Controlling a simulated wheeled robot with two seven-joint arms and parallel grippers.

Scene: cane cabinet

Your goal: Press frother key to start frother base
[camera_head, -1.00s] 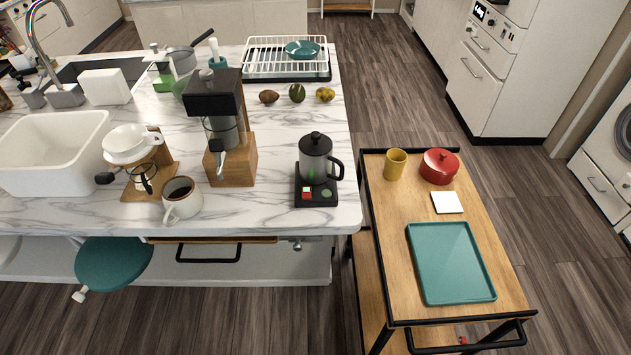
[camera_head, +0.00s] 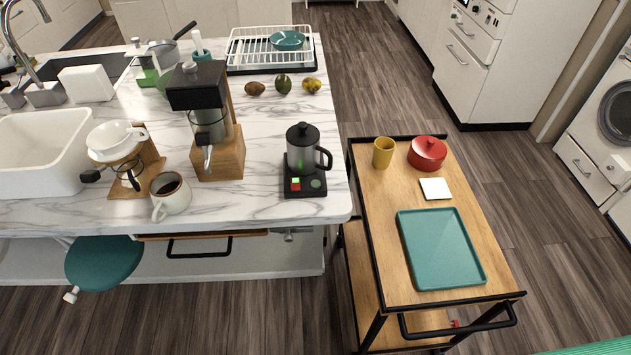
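The frother base (camera_head: 306,190) is a black square unit on the marble counter, near its right front corner. Its front face has a small red key (camera_head: 295,187) with a green light just above it, and a round greenish button (camera_head: 316,183) to the right. A black and grey frother jug (camera_head: 302,150) with a black lid and a handle on its right stands upright on the base. Neither of my grippers is in view.
A wheeled cart (camera_head: 380,225) on the right holds a teal tray (camera_head: 440,248), yellow cup, red pot and white square. Counter around the base is clear.

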